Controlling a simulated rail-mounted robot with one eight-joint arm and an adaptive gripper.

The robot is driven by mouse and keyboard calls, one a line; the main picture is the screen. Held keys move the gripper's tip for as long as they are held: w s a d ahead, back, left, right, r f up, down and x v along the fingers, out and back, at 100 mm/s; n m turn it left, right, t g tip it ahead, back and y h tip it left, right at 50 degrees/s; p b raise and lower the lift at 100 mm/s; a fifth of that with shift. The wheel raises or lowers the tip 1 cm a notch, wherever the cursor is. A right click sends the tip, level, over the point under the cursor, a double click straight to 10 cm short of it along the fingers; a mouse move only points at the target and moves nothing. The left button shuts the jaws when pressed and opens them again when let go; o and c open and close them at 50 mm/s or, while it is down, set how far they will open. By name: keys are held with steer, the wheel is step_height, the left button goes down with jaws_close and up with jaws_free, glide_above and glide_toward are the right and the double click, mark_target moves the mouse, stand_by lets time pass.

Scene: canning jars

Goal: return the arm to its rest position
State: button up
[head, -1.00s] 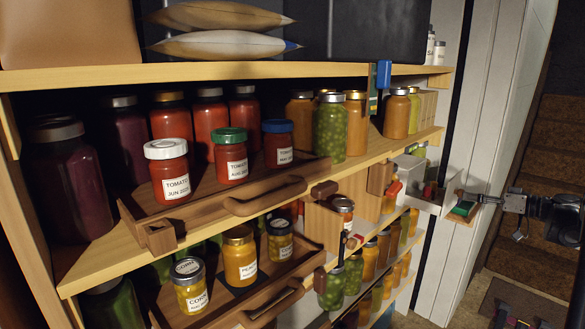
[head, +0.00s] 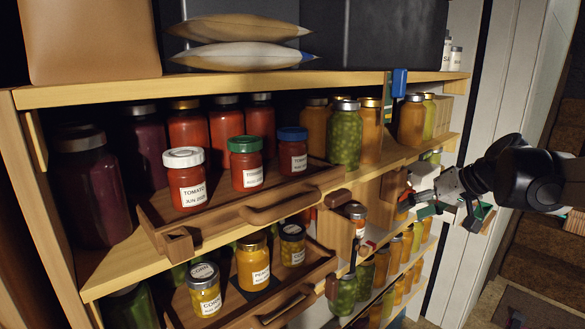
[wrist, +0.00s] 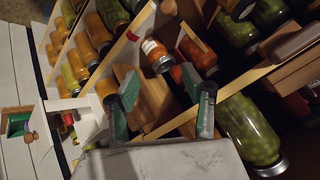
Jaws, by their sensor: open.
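My gripper (head: 468,216) is at the right in the head view, in front of the right end of the shelves. Its jaws are open and nothing is between them. In the wrist view the two green-padded fingers (wrist: 162,108) stand apart, with wooden drawer parts and jars behind them. The black arm link (head: 520,175) behind it reaches in from the right edge.
Wooden shelves (head: 100,268) hold many jars. A pulled-out upper tray (head: 215,226) carries three tomato jars, with white (head: 184,158), green (head: 246,145) and blue (head: 293,134) lids. A lower tray (head: 270,310) holds corn and yellow jars. White panelling (head: 490,80) stands at the right.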

steer(key=s+a+f+h, duration=0.2)
steer(key=s+a, duration=0.1)
steer(key=s, duration=0.6)
steer(key=s+a+f+h+p, duration=0.1)
steer(key=s+a+f+h, duration=0.1)
steer(key=s, duration=0.7)
steer(key=s+a+f+m+h, duration=0.1)
steer(key=s+a+f, duration=0.2)
steer(key=s, duration=0.6)
steer(key=shift+a+f+h+p, duration=0.2)
steer(key=shift+a+h+p, duration=0.2)
steer(key=shift+a, duration=0.15)
